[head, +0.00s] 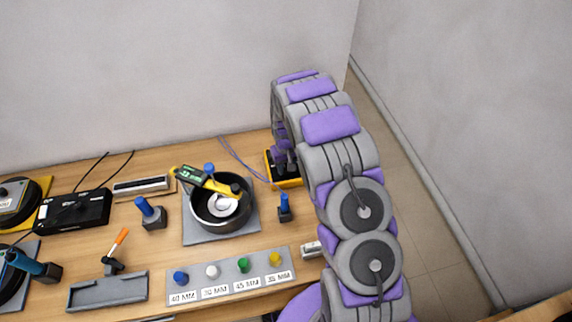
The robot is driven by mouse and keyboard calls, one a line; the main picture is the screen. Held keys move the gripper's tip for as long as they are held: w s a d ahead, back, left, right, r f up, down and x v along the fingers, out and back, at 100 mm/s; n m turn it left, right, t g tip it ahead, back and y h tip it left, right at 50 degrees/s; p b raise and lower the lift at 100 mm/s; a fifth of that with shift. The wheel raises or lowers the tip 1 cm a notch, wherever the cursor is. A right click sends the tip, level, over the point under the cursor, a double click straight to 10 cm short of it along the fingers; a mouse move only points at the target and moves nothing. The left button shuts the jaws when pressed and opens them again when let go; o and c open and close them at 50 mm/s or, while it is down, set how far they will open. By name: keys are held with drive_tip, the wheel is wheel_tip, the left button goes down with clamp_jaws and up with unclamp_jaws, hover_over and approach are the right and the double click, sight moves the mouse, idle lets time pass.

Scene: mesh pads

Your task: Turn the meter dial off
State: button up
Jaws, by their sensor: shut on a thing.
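The meter (296,182) is a yellow and black box at the back right of the wooden table, partly under my arm. Its dial is hidden behind my fingers, so I cannot tell where it points. My gripper (284,158), with purple fingers, reaches down onto the top of the meter from my arm. The fingers are close together on the dial.
A black round bowl (200,212) stands left of the meter, with a yellow gauge (226,187) with a green display across it. A blue-handled tool (285,207) stands in front of the meter. A labelled strip with coloured knobs (228,267) lies at the front. Purple wires (240,158) run behind.

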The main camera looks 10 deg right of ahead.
sight(286, 167)
drive_tip(key=shift+w+r+n+p, duration=0.1)
drive_tip(key=shift+n+p, duration=0.25)
drive_tip(key=shift+n, duration=0.95)
drive_tip(key=o, duration=1)
drive_tip(key=shift+o, duration=0.2)
wheel_tip(286, 167, up, 17)
drive_tip(key=p, duration=0.1)
